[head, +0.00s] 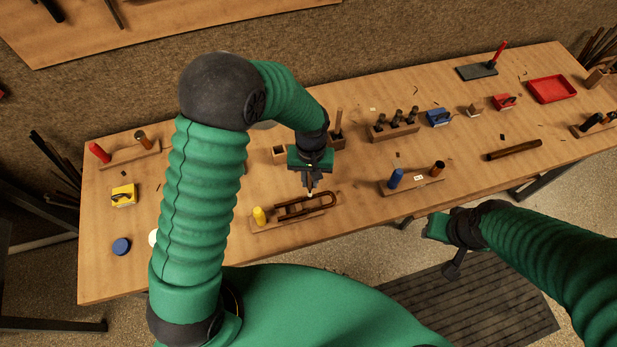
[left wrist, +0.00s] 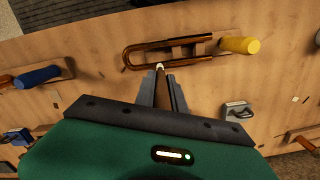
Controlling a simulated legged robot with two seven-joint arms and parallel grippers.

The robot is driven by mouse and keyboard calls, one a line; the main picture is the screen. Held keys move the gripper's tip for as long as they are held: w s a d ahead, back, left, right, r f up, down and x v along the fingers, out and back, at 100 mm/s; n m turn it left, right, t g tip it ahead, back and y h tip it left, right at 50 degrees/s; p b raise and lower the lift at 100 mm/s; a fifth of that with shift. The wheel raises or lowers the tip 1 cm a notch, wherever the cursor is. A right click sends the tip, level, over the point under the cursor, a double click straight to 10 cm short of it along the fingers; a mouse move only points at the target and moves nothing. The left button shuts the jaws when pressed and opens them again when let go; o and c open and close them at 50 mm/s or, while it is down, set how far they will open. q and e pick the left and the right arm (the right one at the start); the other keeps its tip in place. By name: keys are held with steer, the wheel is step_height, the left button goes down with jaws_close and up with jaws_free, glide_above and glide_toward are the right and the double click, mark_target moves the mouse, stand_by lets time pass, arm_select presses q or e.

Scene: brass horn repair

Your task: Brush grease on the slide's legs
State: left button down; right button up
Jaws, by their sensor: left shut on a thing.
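The slide (head: 318,203), a brown U-shaped tube with two long legs, lies on a wooden stand (head: 290,221) near the table's front edge. It also shows in the left wrist view (left wrist: 165,42), its bend at the left. A yellow cylinder (head: 259,216) sits at the other end of the stand. My left gripper (head: 309,186) is shut on a thin brown brush (left wrist: 162,88) with a pale tip. The tip appears close to the near leg in the left wrist view; I cannot tell if it touches. My right gripper (head: 447,240) hangs off the table's front; its jaws are unclear.
A stand with blue and brown cylinders (head: 411,187) is right of the slide. A small wooden box (head: 279,154) and a block with several dark pegs (head: 394,132) stand behind. A yellow box (head: 124,195) and a blue disc (head: 121,246) lie left. Bare tabletop separates these.

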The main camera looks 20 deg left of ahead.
arm_select(q)
steer(key=shift+a+f, duration=0.15)
steer(key=shift+f, duration=0.2)
arm_select(e)
steer(key=shift+w+f, duration=0.1)
steer(key=shift+f, duration=0.15)
arm_select(q)
steer(key=shift+f, duration=0.1)
arm_select(e)
steer(key=shift+d, duration=0.1)
arm_select(q)
steer(key=shift+d, duration=0.35)
arm_select(e)
steer(key=shift+d+f, duration=0.1)
steer(key=shift+d, duration=0.15)
arm_select(q)
steer(key=shift+a, duration=0.15)
arm_select(e)
steer(key=shift+a, duration=0.2)
